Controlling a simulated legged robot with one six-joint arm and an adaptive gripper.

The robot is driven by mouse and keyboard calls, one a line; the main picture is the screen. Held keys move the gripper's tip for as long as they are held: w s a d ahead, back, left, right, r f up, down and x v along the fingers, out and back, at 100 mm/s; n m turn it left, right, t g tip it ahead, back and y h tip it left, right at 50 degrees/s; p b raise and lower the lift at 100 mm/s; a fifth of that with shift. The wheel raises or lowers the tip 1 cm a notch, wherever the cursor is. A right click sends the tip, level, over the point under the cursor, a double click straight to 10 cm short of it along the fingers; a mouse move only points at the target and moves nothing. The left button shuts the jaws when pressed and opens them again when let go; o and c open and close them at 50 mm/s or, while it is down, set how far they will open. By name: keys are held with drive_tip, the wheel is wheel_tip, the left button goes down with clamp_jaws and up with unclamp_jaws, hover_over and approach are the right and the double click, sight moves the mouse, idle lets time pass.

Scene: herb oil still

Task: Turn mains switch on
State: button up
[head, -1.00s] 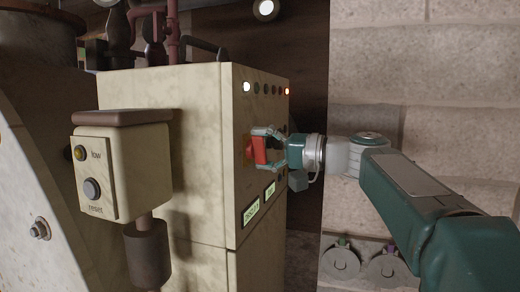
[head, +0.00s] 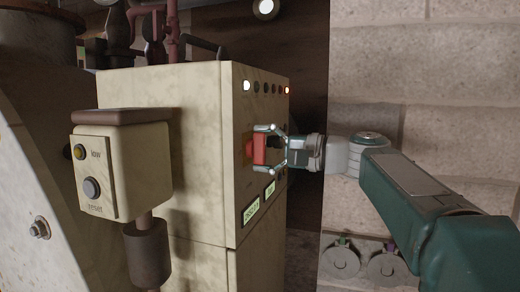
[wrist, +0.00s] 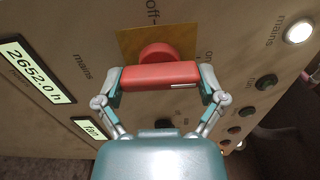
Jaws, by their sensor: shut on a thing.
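The mains switch is a red bar handle (wrist: 160,77) on a round red hub over a brass-coloured plate (wrist: 133,43) in the wrist view. It also shows as a red shape (head: 260,149) on the side face of the cream cabinet in the head view. My gripper (wrist: 161,82) is shut on the handle, one finger at each end; in the head view, my gripper (head: 270,146) reaches it from the right. "Off" is printed above the plate and "on" to its right in the wrist view. A white mark shows near the handle's right end.
Two lit displays (wrist: 35,70) sit beside the switch. A post-mounted box (head: 122,165) with two buttons stands at front left.

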drive_tip(key=shift+w+f, duration=0.1)
drive_tip(key=shift+f, duration=0.1)
drive_tip(key=o, duration=0.8)
drive_tip(key=shift+a, duration=0.1)
drive_tip(key=v, duration=1.2)
drive_tip(key=shift+w, duration=0.1)
